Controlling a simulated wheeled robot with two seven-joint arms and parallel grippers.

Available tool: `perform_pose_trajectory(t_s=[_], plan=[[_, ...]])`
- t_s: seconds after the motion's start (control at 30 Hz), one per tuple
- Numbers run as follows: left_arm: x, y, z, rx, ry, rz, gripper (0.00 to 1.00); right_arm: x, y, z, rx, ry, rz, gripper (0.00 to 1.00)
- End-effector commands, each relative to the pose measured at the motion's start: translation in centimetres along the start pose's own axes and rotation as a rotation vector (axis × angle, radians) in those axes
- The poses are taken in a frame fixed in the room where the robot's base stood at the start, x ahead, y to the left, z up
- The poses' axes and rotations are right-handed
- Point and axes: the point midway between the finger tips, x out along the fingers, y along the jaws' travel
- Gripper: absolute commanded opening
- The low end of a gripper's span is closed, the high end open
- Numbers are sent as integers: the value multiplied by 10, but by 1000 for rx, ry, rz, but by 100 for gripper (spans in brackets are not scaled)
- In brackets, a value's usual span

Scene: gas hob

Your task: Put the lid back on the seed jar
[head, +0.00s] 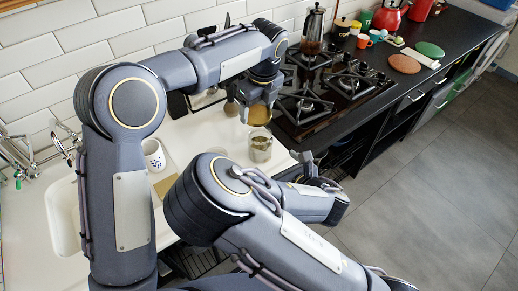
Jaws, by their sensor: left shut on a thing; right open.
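The seed jar (260,150) stands upright on the white counter, near its right edge, as a small clear or silvery container. My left gripper (246,107) is above the jar and shut on the round tan lid (260,116). The lid is held above the jar's mouth, apart from it as far as this view shows. My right gripper (312,168) is open and empty, to the right of the jar and a little lower in the picture.
A white patterned mug (154,155) stands left of the jar, near the sink (65,215). Beyond are cups, a red kettle (390,14) and round boards.

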Motion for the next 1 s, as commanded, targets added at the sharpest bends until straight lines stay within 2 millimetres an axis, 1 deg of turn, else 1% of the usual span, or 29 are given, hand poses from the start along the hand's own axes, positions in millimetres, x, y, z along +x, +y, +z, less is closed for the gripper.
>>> perform_pose_trajectory(t_s=[0.17, 0.27, 0.37, 0.6, 0.7, 0.83, 1.0], plan=[[0, 0, 0, -1, 0, 0, 51, 4, 0, 0, 2, 1, -1, 97], [0, 0, 0, -1, 0, 0, 51, 15, 0, 0, 1, 0, 0, 97], [0, 0, 0, -1, 0, 0, 51, 31, 0, -1, 3, 1, 1, 97], [0, 0, 0, -2, 0, -1, 51, 78, 0, 0, 2, 0, 1, 97], [0, 0, 0, -2, 0, -1, 51, 94, 0, -1, 4, 0, 0, 97], [0, 0, 0, -2, 0, 0, 51, 110, 0, -1, 3, 1, -1, 97], [0, 0, 0, -2, 0, 0, 51, 119, -1, -1, 4, 1, -2, 97]])
